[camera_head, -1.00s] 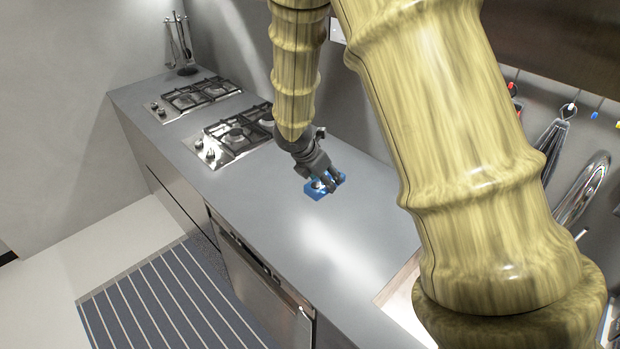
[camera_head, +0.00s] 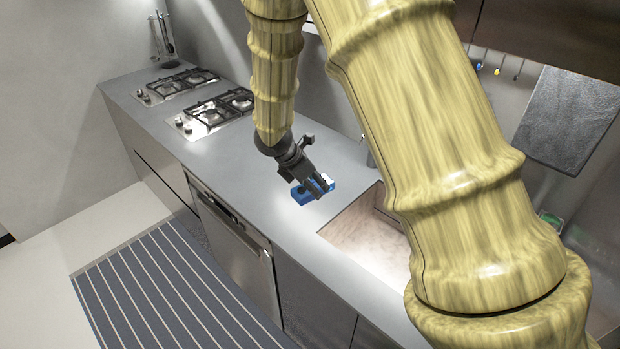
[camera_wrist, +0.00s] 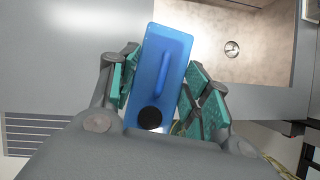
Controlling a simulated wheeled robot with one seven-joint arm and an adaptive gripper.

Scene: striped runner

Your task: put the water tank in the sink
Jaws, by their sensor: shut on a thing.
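The water tank (camera_wrist: 159,72) is a blue box with a raised blue handle and a round black cap. My gripper (camera_wrist: 158,88) is shut on it, with teal finger pads on both long sides in the wrist view. In the head view my gripper (camera_head: 318,186) and the tank (camera_head: 302,195) are over the grey counter, left of the sink. The sink (camera_head: 352,232) is a brownish basin, partly hidden by my arm. In the wrist view the sink (camera_wrist: 270,68) and its round drain lie to the right of the tank.
The grey counter (camera_head: 215,160) is clear between the tank and two gas hobs (camera_head: 215,110). A dark faucet base (camera_head: 370,155) stands behind the sink. A dark towel (camera_head: 567,118) hangs on the wall. A striped runner (camera_head: 170,290) lies on the floor.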

